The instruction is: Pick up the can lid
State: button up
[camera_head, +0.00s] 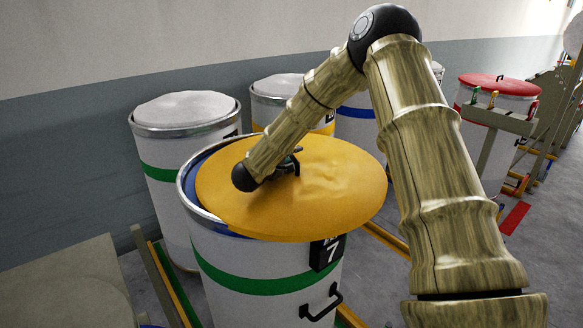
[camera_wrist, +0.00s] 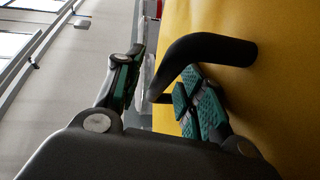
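The can lid (camera_head: 335,200) is a yellow disc lying over a white can (camera_head: 262,262) with a green band and a "7" tag. It sits off centre and looks tilted; the can's rim and blue inside show at the left. In the wrist view, the lid's face (camera_wrist: 285,90) fills the right side, with a black bent handle (camera_wrist: 215,46) on it. My gripper (camera_head: 287,166) is at the handle; in the wrist view my gripper (camera_wrist: 161,76) has its fingers apart. The handle's outer bar lies between them, close to the right finger, with a gap to the left finger.
A white can with white contents (camera_head: 187,108) stands behind at the left; more cans stand along the wall. A red-lidded can (camera_head: 499,85) is at the right. A side handle (camera_head: 321,303) juts from the front can. A flat panel (camera_head: 65,288) is at the lower left.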

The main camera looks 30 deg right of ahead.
jog(key=shift+c, duration=0.5)
grip_shut()
jog(key=shift+r, duration=0.15)
